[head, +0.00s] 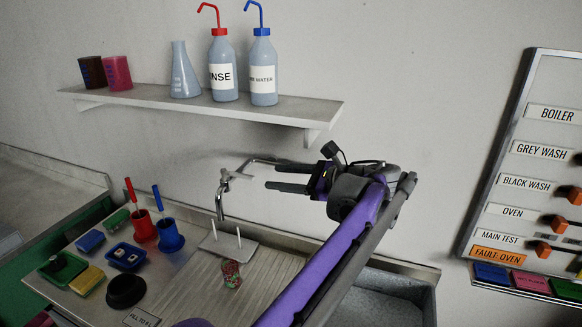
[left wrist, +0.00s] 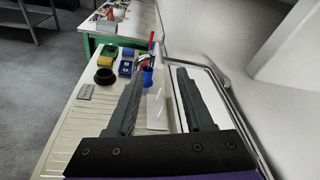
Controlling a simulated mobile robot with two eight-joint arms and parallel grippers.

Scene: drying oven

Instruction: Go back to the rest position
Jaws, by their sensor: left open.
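My left gripper (head: 290,177) is open and empty. In the head view it is raised above the sink counter, in front of the wall and below the shelf, with its fingers pointing left. In the left wrist view its two dark fingers (left wrist: 155,100) are spread apart with nothing between them. They point along the counter towards the blue cup (left wrist: 147,76) and a white plate (left wrist: 157,110) with upright pegs. My purple left arm (head: 330,260) crosses the lower middle of the head view. My right gripper does not show in either view.
A shelf (head: 230,107) holds two wash bottles, a flask and two beakers. The ribbed drainboard (head: 190,290) carries a red cup (head: 143,226), a blue cup (head: 170,238), sponges and a black bowl (head: 126,291). A tap (head: 222,190) stands close to my gripper. A switch panel (head: 530,160) hangs at right.

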